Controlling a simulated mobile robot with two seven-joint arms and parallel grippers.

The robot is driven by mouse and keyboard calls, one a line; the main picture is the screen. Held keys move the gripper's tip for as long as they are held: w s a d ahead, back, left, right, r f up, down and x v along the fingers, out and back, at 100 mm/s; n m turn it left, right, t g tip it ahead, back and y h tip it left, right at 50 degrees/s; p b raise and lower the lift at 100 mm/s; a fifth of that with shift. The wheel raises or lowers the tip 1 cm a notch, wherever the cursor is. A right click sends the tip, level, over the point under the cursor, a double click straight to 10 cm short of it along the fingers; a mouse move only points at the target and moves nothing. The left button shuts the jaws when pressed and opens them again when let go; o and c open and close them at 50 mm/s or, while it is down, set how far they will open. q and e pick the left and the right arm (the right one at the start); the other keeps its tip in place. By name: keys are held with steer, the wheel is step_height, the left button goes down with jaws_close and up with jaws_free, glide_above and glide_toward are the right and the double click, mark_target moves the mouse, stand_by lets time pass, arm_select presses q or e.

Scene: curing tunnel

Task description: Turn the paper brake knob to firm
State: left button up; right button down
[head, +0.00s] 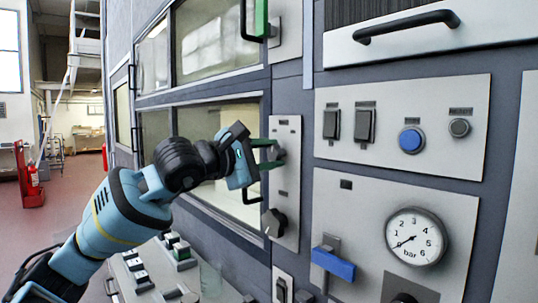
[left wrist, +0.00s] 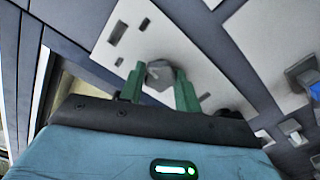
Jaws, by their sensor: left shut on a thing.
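My left gripper (head: 270,154) reaches from the left to a narrow light-grey plate (head: 286,185) on the machine front. Its green fingers are shut on the upper knob of this plate, which is mostly hidden behind them in the head view. In the left wrist view the grey upper knob (left wrist: 160,73) sits between the two fingertips (left wrist: 159,82). A second, black knob (head: 273,223) with a pale pointer mark is lower on the same plate, clear of the gripper. The labels are too small to read, so I cannot tell which knob is the paper brake. My right gripper is out of view.
To the right are a panel with two black switches and a blue button (head: 411,140), a round bar gauge (head: 416,237) and a blue lever handle (head: 333,263). Windows (head: 219,130) are behind my left arm. A console with buttons (head: 150,270) is below it.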

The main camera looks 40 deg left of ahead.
arm_select(q)
steer(key=m, duration=0.3)
steer(key=shift+m, duration=0.3)
steer(key=m, duration=0.2)
steer(key=shift+m, duration=0.7)
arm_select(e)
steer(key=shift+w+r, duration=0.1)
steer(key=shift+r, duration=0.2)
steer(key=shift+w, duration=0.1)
arm_select(q)
steer(key=o, duration=1)
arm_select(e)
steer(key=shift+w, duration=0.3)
